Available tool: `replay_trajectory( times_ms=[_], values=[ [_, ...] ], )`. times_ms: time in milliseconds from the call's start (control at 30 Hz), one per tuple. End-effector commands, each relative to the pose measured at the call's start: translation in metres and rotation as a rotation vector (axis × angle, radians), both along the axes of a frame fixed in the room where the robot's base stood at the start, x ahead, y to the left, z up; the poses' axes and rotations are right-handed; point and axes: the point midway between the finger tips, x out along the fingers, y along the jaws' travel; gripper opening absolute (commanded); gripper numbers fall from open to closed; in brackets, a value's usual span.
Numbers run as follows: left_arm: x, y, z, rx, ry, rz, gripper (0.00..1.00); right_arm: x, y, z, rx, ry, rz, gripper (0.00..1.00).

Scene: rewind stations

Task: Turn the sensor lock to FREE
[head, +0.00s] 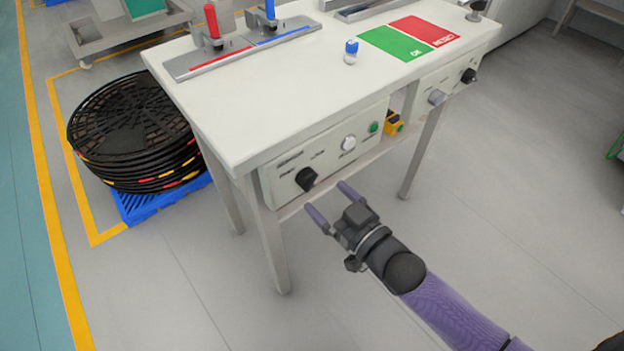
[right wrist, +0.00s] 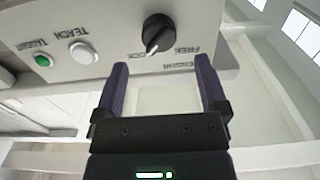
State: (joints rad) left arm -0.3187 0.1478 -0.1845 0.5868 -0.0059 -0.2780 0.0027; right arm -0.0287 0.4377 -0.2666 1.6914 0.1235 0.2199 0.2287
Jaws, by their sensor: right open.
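The sensor lock is a black rotary knob (head: 307,178) on the white panel (head: 333,148) under the table's front edge. In the right wrist view the knob (right wrist: 158,32) appears upside down, with its pointer toward the LOCK label, to the left of the FREE label. My right gripper (head: 326,196) is open and empty, its purple fingers aimed at the panel. In the right wrist view the knob lies ahead of the gripper (right wrist: 161,66), between the lines of the two fingers and just beyond the tips; no contact shows. My left gripper is not in view.
A white TEACH button (right wrist: 82,53) and a green button (right wrist: 43,61) share the panel. Another panel with a black knob (head: 468,76) is farther right. The table leg (head: 268,240) stands close left of the gripper. Black reels (head: 130,130) are stacked at left.

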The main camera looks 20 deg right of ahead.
Motion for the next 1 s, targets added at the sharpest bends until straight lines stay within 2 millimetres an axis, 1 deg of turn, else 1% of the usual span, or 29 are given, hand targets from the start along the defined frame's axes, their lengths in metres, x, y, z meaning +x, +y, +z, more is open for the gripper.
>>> replay_trajectory(
  times_ms=[33, 100, 200, 333, 567, 667, 700, 867, 900, 967, 1000],
  values=[
    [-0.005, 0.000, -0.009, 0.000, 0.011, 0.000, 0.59, 0.011, 0.004, -0.006, 0.001, -0.001, 0.001, 0.93],
    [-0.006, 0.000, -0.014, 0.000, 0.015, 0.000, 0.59, 0.024, 0.009, -0.005, 0.001, 0.001, 0.000, 0.93],
    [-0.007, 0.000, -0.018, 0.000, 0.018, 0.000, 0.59, 0.036, 0.013, -0.005, -0.001, 0.003, 0.000, 0.93],
    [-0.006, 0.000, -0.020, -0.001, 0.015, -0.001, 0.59, 0.043, 0.016, -0.002, -0.001, 0.003, -0.001, 0.93],
    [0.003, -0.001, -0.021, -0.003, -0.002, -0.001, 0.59, 0.044, 0.016, -0.001, -0.001, 0.004, -0.001, 0.93],
    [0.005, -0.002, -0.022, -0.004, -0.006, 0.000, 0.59, 0.044, 0.016, -0.001, -0.001, 0.004, -0.001, 0.74],
    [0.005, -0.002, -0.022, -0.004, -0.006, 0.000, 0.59, 0.044, 0.016, -0.001, -0.001, 0.004, -0.001, 0.65],
    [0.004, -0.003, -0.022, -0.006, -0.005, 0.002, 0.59, 0.044, 0.016, -0.001, -0.001, 0.004, -0.001, 0.31],
    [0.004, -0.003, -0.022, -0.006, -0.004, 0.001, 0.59, 0.044, 0.016, -0.001, -0.001, 0.004, -0.001, 0.23],
    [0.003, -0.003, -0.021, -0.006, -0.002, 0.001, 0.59, 0.044, 0.016, -0.001, -0.001, 0.004, -0.001, 0.10],
    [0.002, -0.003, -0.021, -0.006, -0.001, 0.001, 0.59, 0.044, 0.016, -0.001, -0.001, 0.004, -0.001, 0.02]
  ],
)
